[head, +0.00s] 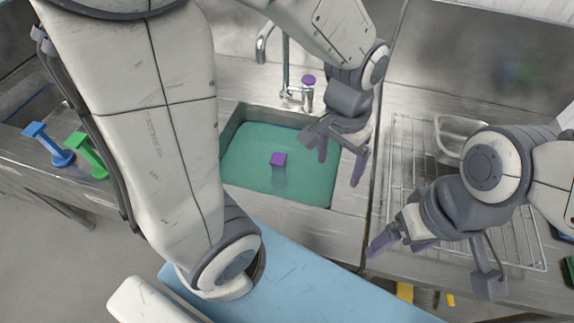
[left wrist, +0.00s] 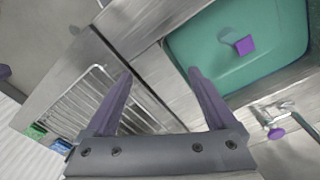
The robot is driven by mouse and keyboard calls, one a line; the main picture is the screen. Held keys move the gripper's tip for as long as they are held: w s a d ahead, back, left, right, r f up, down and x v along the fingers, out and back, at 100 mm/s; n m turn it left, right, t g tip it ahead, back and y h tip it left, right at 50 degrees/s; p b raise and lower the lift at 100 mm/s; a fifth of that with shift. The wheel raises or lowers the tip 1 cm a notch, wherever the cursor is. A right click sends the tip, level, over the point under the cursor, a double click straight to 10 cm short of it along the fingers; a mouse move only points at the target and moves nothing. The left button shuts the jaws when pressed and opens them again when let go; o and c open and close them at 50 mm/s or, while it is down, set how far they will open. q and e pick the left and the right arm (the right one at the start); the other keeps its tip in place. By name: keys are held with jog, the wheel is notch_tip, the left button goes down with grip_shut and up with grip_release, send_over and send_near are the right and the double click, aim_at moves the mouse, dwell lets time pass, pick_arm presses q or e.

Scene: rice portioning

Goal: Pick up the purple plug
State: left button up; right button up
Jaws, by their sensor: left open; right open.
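The purple plug (head: 279,158) has a square purple top and stands in the sink filled with green water; its lower part looks blurred beneath the surface. It also shows in the left wrist view (left wrist: 244,45), to the right of my fingers. My left gripper (head: 340,165) is open and empty, over the right edge of the sink, to the right of the plug and apart from it. Its two fingers (left wrist: 160,75) show spread in the left wrist view. My right gripper (head: 398,244) is farther right, near the rack's front, open, with nothing seen in it.
The sink (head: 232,126) is set into a steel counter. A tap with a purple knob (head: 308,79) stands behind it. A wire rack (head: 402,150) with a metal pan (head: 455,130) lies right. Blue (head: 48,143) and green (head: 87,154) pieces are at left. A light-blue surface (head: 300,275) lies in front.

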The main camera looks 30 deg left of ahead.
pick_arm(q)
jog(key=w+a+f+n+b, duration=0.35)
jog(key=w+a+f, duration=0.35)
jog(key=a+f, duration=0.25)
jog(key=n+b, duration=0.3)
send_over(277, 159)
jog(key=d, duration=0.1)
jog(key=shift+m+y, duration=0.25)
jog(key=shift+y, duration=0.05)
notch_tip(277, 159, down, 7)
jog(key=shift+w+d+r, duration=0.1)
jog(key=shift+r, duration=0.05)
jog(key=f, duration=0.2)
jog(key=a+f, duration=0.1)
jog(key=f, duration=0.2)
jog(key=shift+a+f, duration=0.15)
jog(key=shift+f, duration=0.05)
jog(key=shift+w+f+p, duration=0.1)
jog(key=shift+f+p, duration=0.25)
jog(key=shift+f, duration=2.5)
grip_shut()
pick_arm(e)
notch_tip(277, 159, down, 8)
jog(key=shift+r, duration=0.2)
pick_arm(q)
jog(key=shift+r, duration=0.1)
